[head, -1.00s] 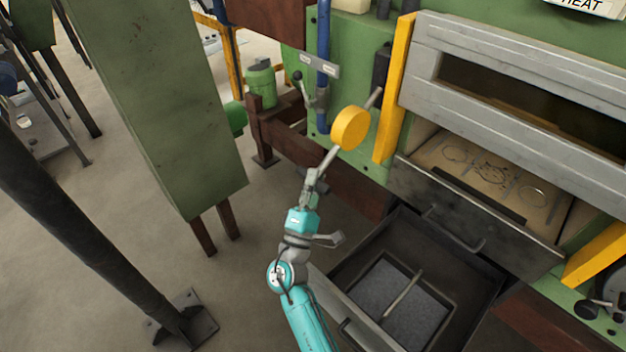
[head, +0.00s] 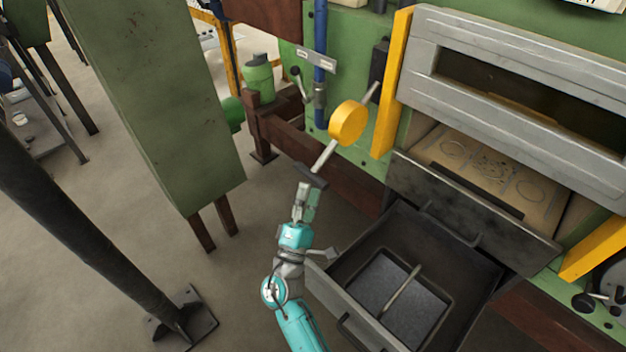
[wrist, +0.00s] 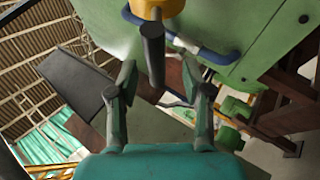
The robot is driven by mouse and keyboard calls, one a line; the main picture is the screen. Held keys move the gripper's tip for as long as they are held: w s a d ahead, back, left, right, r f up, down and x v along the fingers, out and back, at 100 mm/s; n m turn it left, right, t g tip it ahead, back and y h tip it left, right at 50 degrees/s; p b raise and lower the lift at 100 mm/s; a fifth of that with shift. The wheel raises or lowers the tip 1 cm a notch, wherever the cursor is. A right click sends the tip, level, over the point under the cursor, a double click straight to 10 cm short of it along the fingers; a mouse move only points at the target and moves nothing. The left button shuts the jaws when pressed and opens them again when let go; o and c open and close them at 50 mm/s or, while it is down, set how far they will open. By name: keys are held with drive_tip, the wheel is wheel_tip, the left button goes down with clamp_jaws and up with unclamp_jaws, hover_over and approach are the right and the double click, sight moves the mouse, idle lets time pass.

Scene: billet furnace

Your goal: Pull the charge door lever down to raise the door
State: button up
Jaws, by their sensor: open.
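The charge door lever is a grey bar (head: 326,155) with a round yellow weight (head: 347,123) and a dark grip (head: 311,175) at its lower end. It slopes down and left from the furnace front. My gripper (head: 305,188) is open just below the grip. In the wrist view, the dark grip (wrist: 153,58) hangs ahead of and between my spread fingers (wrist: 158,82), with a gap on both sides. No contact shows. The grey ribbed charge door (head: 412,62) stands above an opening, where a sandy hearth (head: 490,170) shows.
A dark open bin (head: 465,265) with a rod across it lies right of my arm. A green slanted box (head: 150,100) and a black post (head: 90,230) stand to the left. Yellow guides (head: 392,85) flank the door. Bare floor lies left of my arm.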

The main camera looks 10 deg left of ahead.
drive_tip(key=v, duration=0.7)
drive_tip(key=shift+s+f, duration=0.15)
drive_tip(key=shift+f, duration=0.05)
drive_tip(key=shift+a, duration=0.1)
